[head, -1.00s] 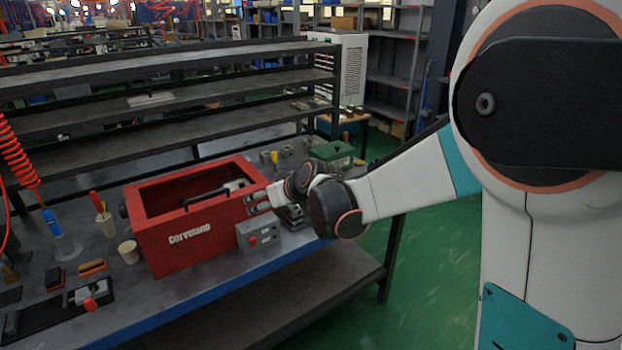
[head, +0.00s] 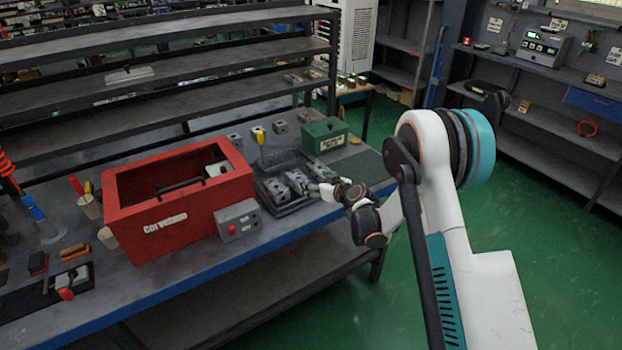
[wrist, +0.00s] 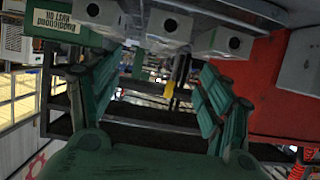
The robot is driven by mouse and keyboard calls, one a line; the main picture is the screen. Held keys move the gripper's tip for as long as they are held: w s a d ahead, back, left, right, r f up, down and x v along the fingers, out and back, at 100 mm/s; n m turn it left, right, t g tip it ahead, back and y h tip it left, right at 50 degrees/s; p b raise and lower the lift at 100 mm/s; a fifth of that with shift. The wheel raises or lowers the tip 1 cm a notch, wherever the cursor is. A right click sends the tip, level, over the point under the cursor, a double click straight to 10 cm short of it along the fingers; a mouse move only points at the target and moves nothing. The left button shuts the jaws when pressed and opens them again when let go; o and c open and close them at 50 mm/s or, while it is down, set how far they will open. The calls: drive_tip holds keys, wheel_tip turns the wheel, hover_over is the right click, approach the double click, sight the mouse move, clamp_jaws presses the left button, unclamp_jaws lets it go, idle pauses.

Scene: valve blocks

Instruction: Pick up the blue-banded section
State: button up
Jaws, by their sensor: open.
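Several grey metal sections sit in a black tray (head: 262,192) right of the red box in the head view. One such section (head: 278,190) lies near the tray's left side. I cannot make out a blue band on any of them. My gripper (head: 318,190) is at the tray's front right edge, close to the sections. In the wrist view my gripper (wrist: 155,82) has its two green fingers spread wide with nothing between them. Grey blocks with round dark holes, one of them a middle block (wrist: 169,24), line the top of that view, beyond the fingers.
The red box (head: 180,215) stands left of the tray, with a grey button box (head: 238,220) at its front. A green box (head: 323,135) and several small grey blocks (head: 280,127) are behind the tray. Shelving (head: 170,100) rises along the back.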

sight(297, 176)
drive_tip(key=b+x, duration=0.1)
drive_tip(key=x, duration=0.7)
drive_tip(key=shift+a+f, duration=0.1)
drive_tip(key=shift+a, duration=0.05)
drive_tip(key=b+x, duration=0.1)
drive_tip(key=x, duration=0.3)
drive_tip(key=shift+a+f+b, duration=0.1)
drive_tip(key=shift+f+b, duration=0.2)
drive_tip(key=shift+b, duration=0.1)
drive_tip(key=shift+w+a+f, duration=0.1)
drive_tip(key=shift+w+a, duration=0.15)
drive_tip(key=shift+w, duration=0.15)
drive_tip(key=c, duration=1.5)
